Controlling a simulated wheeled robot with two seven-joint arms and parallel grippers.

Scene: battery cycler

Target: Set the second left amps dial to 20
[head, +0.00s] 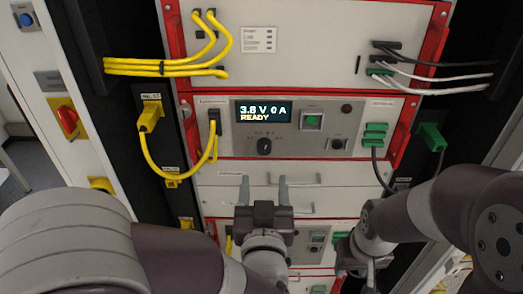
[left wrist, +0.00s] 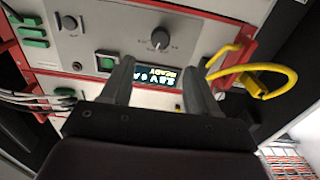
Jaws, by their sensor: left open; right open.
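The cycler panel in the middle of the head view has a round black dial (head: 264,146) below a display (head: 263,111) that reads 3.8 V 0 A READY. Small scale marks surround the dial, too small to read. In the left wrist view the panel appears upside down, with the dial (left wrist: 160,39) beyond the display (left wrist: 157,75). My left gripper (head: 264,182) is open and empty, fingers pointing up, below the dial in the head view and apart from it. Its fingers (left wrist: 158,72) frame the display in the wrist view. My right gripper (head: 352,255) is low on the right, open.
A green button (head: 312,121) and a small black knob (head: 337,144) sit right of the dial. Yellow cables (head: 150,160) hang at the left, and green connectors (head: 375,135) are at the right. Drawer handles (head: 292,208) lie below. Another unit (head: 316,240) is lower down.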

